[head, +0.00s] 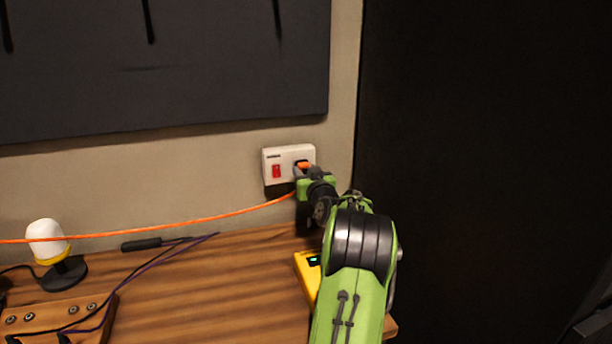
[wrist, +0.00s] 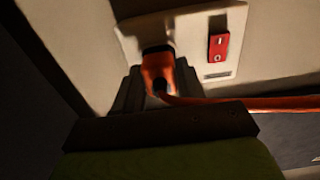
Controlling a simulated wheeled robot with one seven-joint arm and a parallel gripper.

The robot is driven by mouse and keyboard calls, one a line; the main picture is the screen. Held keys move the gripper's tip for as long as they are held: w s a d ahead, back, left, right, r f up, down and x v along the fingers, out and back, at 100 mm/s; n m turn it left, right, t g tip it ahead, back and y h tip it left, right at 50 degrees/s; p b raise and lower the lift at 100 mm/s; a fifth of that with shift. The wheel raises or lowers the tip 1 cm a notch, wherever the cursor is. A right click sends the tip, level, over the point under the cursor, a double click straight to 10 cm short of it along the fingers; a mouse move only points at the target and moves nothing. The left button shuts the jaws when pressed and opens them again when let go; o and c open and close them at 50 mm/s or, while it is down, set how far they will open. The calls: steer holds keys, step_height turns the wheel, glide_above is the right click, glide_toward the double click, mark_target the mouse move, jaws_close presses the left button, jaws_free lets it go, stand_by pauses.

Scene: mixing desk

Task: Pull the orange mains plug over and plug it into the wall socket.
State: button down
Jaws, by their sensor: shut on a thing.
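The white wall socket (head: 276,155) is on the wall above the desk's back right, with a red switch (head: 276,171). It also shows in the wrist view (wrist: 238,50), its switch (wrist: 218,48) to the right of the plug. My gripper (head: 301,173) is shut on the orange mains plug (head: 303,164), at the right half of the socket. In the wrist view the plug (wrist: 160,72) sits between my dark fingers, its front against a dark recess in the socket. I cannot tell how deep the pins are. The orange cable (head: 180,223) runs left from the plug.
A yellow device (head: 307,275) lies on the wooden desk (head: 220,290) beside my arm. Dark panel (head: 470,150) at right.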

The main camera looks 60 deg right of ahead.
steer(key=shift+w+d+p, duration=0.3)
steer(key=shift+w+d, duration=0.1)
steer(key=shift+w, duration=0.05)
stand_by(0.6)
steer(key=c, duration=0.6)
jaws_free()
steer(key=shift+o, duration=0.2)
steer(key=b+v, duration=0.2)
steer(key=v, duration=1.3)
steer(key=shift+s+a, duration=0.25)
steer(key=shift+s, duration=0.05)
